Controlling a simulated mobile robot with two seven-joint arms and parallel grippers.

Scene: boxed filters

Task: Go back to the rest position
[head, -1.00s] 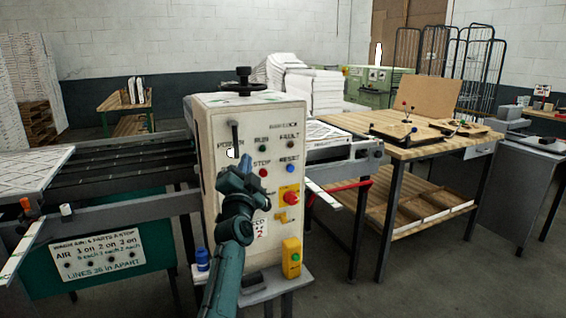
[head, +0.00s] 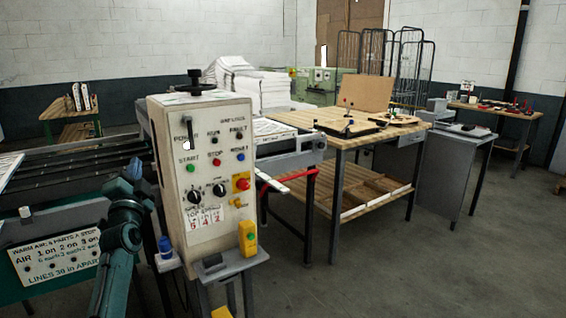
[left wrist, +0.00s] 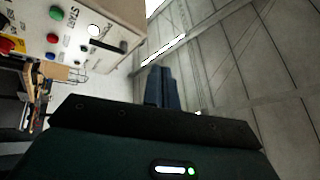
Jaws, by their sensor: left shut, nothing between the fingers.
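My left gripper (head: 133,172) is in the head view at the lower left, on the teal arm that comes up from the bottom edge. It is just left of the white control box (head: 206,215), with a visible gap. The left wrist view shows its dark fingers (left wrist: 160,87) together and empty, with the control box (left wrist: 110,22) at the upper left. My right gripper is in neither view.
A conveyor machine (head: 50,160) runs behind my left arm. A wooden workbench (head: 340,135) and a grey cabinet (head: 455,175) stand to the right. The floor (head: 430,270) at the lower right is clear.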

